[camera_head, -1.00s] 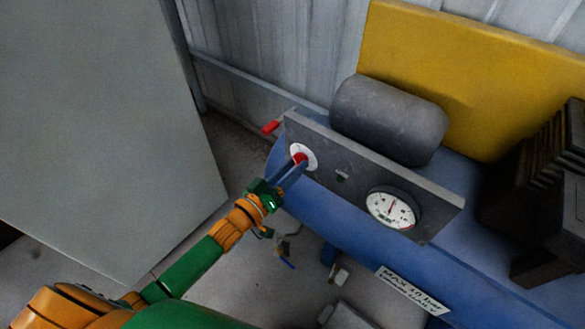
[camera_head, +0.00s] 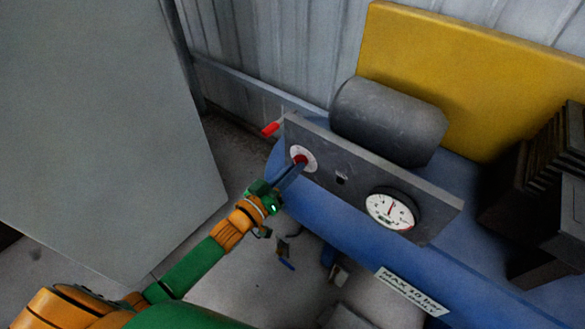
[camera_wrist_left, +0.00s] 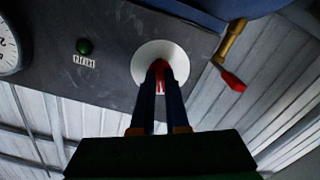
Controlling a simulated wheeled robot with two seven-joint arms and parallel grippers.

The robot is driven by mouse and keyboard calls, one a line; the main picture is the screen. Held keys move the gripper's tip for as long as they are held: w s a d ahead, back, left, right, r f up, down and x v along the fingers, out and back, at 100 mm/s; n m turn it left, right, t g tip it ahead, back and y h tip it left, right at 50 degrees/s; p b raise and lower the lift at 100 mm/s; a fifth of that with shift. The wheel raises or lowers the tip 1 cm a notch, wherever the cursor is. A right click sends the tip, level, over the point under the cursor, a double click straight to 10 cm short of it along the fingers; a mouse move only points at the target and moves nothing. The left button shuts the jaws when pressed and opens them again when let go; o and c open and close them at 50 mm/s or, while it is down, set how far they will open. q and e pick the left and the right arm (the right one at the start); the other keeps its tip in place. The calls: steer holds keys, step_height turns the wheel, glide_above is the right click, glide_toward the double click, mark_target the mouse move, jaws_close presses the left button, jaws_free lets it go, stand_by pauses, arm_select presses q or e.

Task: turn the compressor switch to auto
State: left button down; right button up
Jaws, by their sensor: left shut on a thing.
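The compressor switch is a red knob (camera_head: 299,159) on a white round dial (camera_head: 308,154) at the left end of the grey panel (camera_head: 345,165). In the left wrist view the red knob (camera_wrist_left: 158,75) sits between my fingertips, in front of the white dial (camera_wrist_left: 150,54). My left gripper (camera_head: 296,165) is shut on the knob, and its fingers hide part of it. Any lettering on the dial is too small to read. My right gripper is not in view.
A pressure gauge (camera_head: 391,210) sits at the panel's right. A red-handled lever (camera_head: 271,128) sticks out beyond the panel's left end. The blue tank (camera_head: 350,215) lies below. A grey cabinet (camera_head: 100,130) stands left.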

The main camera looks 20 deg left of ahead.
arm_select(q)
steer(key=m+p, duration=0.1)
steer(key=m, duration=0.9)
steer(key=shift+m+p, duration=0.3)
steer(key=shift+p, duration=0.1)
stand_by(0.4)
steer(key=c, duration=0.9)
jaws_free()
steer(key=v, duration=0.7)
steer(key=shift+p, duration=0.4)
